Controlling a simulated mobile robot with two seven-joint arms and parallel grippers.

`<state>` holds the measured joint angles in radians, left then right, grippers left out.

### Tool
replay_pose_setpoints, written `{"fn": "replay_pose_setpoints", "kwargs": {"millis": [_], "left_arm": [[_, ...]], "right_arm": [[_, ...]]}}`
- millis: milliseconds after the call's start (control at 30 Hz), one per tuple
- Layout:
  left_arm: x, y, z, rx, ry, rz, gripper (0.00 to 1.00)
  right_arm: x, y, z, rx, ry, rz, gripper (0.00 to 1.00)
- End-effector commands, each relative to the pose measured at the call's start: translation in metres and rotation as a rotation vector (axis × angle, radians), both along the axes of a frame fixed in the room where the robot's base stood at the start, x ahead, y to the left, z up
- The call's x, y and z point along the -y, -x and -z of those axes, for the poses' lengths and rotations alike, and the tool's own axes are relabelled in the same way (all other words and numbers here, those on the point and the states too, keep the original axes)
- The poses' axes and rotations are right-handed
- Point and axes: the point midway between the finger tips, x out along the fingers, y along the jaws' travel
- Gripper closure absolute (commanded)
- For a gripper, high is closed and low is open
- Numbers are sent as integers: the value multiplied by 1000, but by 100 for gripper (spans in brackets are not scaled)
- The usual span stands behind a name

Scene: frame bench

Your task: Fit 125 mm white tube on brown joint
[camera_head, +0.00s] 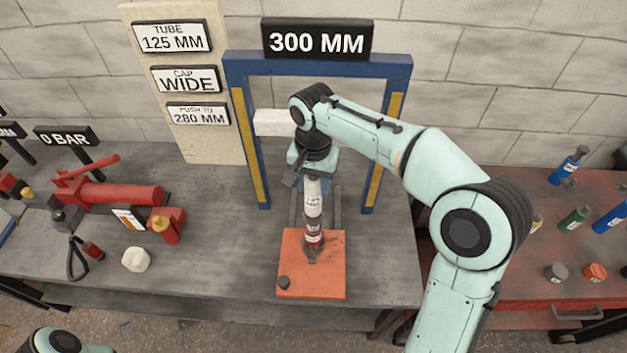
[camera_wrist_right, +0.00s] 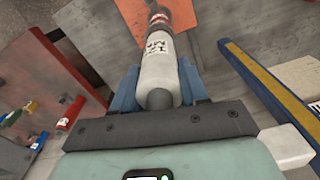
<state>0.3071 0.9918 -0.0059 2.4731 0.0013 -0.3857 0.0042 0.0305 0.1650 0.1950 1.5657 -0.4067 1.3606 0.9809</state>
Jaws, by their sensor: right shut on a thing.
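The white tube (camera_head: 313,200) with dark lettering stands about upright inside the blue frame. My right gripper (camera_head: 313,180) is shut on its upper part; in the right wrist view the blue fingers (camera_wrist_right: 158,88) flank the white tube (camera_wrist_right: 158,62). The brown joint (camera_head: 313,234), dark red-brown with a pale label, is directly below the tube and in line with it. They appear to meet end to end, but I cannot tell how firmly they are seated. The joint stands over the orange plate (camera_head: 299,262). My left gripper is out of view.
The blue frame (camera_head: 237,68) under a 300 MM sign (camera_head: 318,40) surrounds the work. A red pump (camera_head: 118,195) and white lump (camera_head: 136,259) are at left. A panel (camera_head: 210,144) reads TUBE 125 MM, CAP WIDE. Blue and green tubes (camera_head: 574,219) lie on the right bench.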

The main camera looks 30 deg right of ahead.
Motion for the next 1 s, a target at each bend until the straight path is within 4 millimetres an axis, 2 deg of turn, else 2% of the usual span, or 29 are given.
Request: {"fn": "replay_pose_setpoints", "kwargs": {"millis": [733, 767, 800, 833, 1000], "left_arm": [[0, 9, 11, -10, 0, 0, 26], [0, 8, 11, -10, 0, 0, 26], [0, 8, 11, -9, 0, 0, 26], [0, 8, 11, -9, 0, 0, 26], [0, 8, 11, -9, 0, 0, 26]], "right_arm": [[0, 0, 19, 1, 0, -1, 100], [0, 0, 18, 1, 0, -1, 47], [0, 0, 17, 1, 0, -1, 34], [0, 0, 17, 1, 0, -1, 27], [0, 0, 18, 1, 0, 0, 27]]}}
